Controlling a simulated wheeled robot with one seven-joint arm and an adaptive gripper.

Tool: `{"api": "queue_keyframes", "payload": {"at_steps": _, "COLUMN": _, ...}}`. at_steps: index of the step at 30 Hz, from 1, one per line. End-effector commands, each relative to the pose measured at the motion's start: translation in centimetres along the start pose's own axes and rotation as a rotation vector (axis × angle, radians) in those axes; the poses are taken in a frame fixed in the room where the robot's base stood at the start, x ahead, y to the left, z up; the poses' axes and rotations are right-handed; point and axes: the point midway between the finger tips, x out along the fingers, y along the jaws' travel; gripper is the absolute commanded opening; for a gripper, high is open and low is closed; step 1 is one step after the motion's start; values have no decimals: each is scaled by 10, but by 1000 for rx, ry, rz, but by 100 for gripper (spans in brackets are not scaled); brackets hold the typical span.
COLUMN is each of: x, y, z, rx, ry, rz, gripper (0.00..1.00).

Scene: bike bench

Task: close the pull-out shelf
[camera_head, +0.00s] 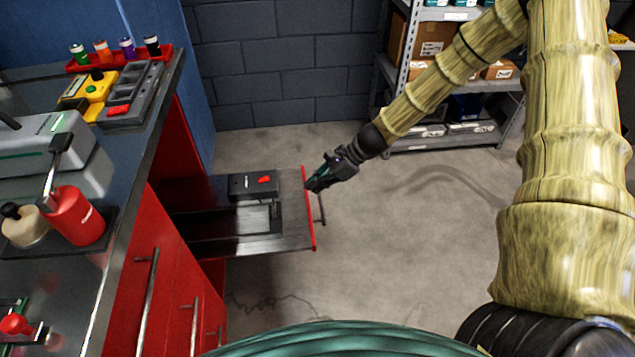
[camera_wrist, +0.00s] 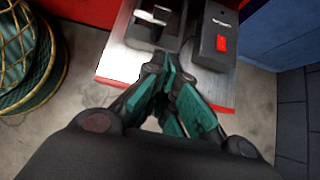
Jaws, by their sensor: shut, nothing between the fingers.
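The pull-out shelf (camera_head: 285,240) sticks out from the red bench front in the head view, a dark metal board with a red front edge and a bar handle (camera_head: 321,208). Its top also shows in the wrist view (camera_wrist: 125,62). A dark box with a red switch (camera_head: 240,186) sits on the shelf's far side, beside a recessed tray area. My gripper (camera_head: 311,186) is shut and empty at the shelf's red front edge, near its far end. In the wrist view the closed fingertips (camera_wrist: 168,72) overlap the shelf's front edge; I cannot tell whether they touch it.
The bench top (camera_head: 125,165) carries a red bottle (camera_head: 76,216), a grey machine and a rack of small bottles. Red drawers with bar handles (camera_head: 146,300) lie below. A metal storage rack (camera_head: 450,141) stands at the back. The floor right of the shelf is clear.

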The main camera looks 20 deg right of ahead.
Motion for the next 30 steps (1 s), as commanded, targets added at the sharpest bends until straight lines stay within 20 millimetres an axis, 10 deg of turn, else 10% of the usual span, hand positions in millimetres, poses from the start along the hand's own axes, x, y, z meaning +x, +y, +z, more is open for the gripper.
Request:
{"api": "queue_keyframes", "payload": {"at_steps": 15, "x": 70, "y": 0, "z": -1, "rx": 1, "ry": 0, "rz": 0, "gripper": 0}}
{"api": "queue_keyframes", "payload": {"at_steps": 30, "x": 94, "y": 0, "z": 28, "rx": 1, "ry": 0, "rz": -1, "gripper": 0}}
